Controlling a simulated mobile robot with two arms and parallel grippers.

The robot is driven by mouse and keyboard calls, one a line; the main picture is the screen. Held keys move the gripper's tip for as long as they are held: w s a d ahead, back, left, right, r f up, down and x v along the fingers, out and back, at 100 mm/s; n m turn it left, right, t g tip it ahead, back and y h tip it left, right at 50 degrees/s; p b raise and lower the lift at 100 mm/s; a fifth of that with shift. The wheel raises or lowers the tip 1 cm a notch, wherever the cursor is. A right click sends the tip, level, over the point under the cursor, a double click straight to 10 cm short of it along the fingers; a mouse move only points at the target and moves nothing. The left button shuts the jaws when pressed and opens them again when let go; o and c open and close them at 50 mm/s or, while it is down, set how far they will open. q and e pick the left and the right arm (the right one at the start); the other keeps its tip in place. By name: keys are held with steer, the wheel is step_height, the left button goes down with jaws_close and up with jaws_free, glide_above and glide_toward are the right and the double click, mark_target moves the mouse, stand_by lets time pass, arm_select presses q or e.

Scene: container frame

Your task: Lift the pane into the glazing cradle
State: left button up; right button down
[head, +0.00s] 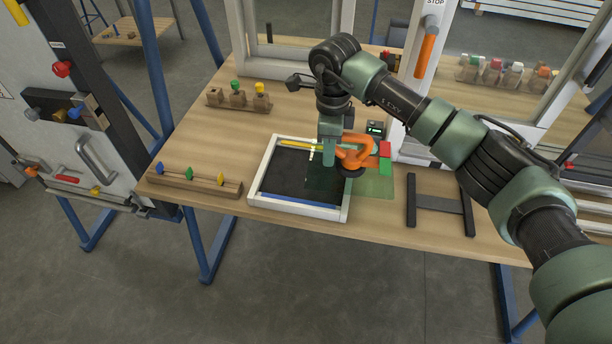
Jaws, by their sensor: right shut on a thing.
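My right gripper (331,152) is shut on an orange handled lifter (356,140), which has a dark round cup underneath. A see-through green pane (378,186) shows under the cup, overlapping the right side of a white-edged frame (348,200). I cannot tell whether the pane touches the frame or table. The frame lies flat, with a dark inside and a blue strip along its near side. A dark rack with two parallel bars (411,201) lies to the right. Which of these two is the glazing cradle is not clear. My left gripper is out of view.
A wooden block with coloured pegs (195,181) lies left of the frame; small wooden holders (238,100) stand behind it. A white upright (425,65) with an orange handle stands behind the pane. Bare tabletop (330,230) shows in front.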

steer(key=w+a+b, duration=0.2)
steer(key=a+b, duration=0.1)
steer(key=a, duration=0.7)
steer(key=shift+w+a+m+b, duration=0.25)
steer(key=shift+w+m+b, duration=0.05)
steer(key=shift+w+b, duration=0.1)
steer(key=shift+w+d+r, duration=0.1)
steer(key=shift+w, duration=0.3)
stand_by(0.7)
steer(key=shift+f+b, duration=1.65)
steer(key=shift+f, duration=0.65)
stand_by(0.4)
steer(key=shift+s+d+f+b, duration=0.1)
steer(key=shift+d+f+b, duration=0.1)
steer(key=shift+f+b, duration=0.3)
steer(key=shift+d+f+b, duration=0.2)
steer(key=shift+f+b, duration=0.15)
steer(key=shift+f, duration=0.2)
stand_by(0.3)
steer(key=c, duration=1.2)
jaws_free()
steer(key=shift+d, duration=0.1)
steer(key=shift+c, duration=0.2)
